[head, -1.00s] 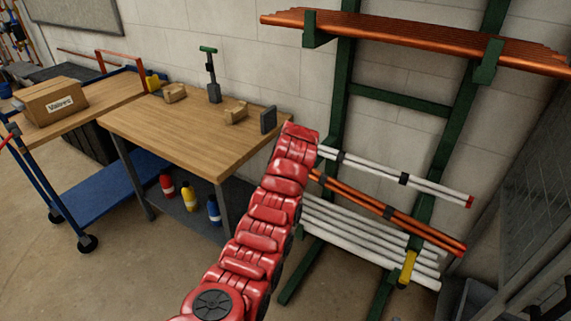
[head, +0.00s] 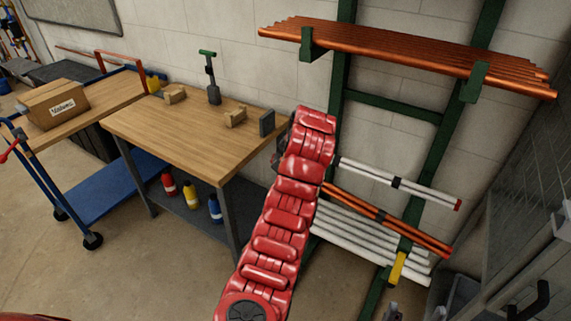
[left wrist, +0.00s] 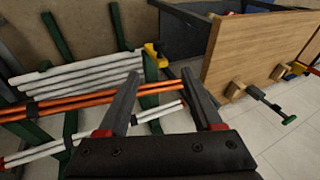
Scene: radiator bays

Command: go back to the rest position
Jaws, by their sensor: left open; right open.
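My left gripper (left wrist: 160,78) is open in the left wrist view, its two dark fingers apart with nothing held between them. Orange rods (left wrist: 70,103) on the rack pass behind the fingers; I cannot tell how far off they are. In the head view my red left arm rises through the middle, in front of the gap between workbench and rack, and mostly hides its gripper. Dark and grey parts at the lower right edge of the head view appear to be my right gripper (head: 528,298), partly cut off and empty as far as I see.
A green rack (head: 425,190) holds copper pipes (head: 400,50), orange rods (head: 390,219) and white pipes (head: 365,243). A blue cart (head: 105,188) stands left. A grey mesh panel (head: 535,170) bounds the right.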

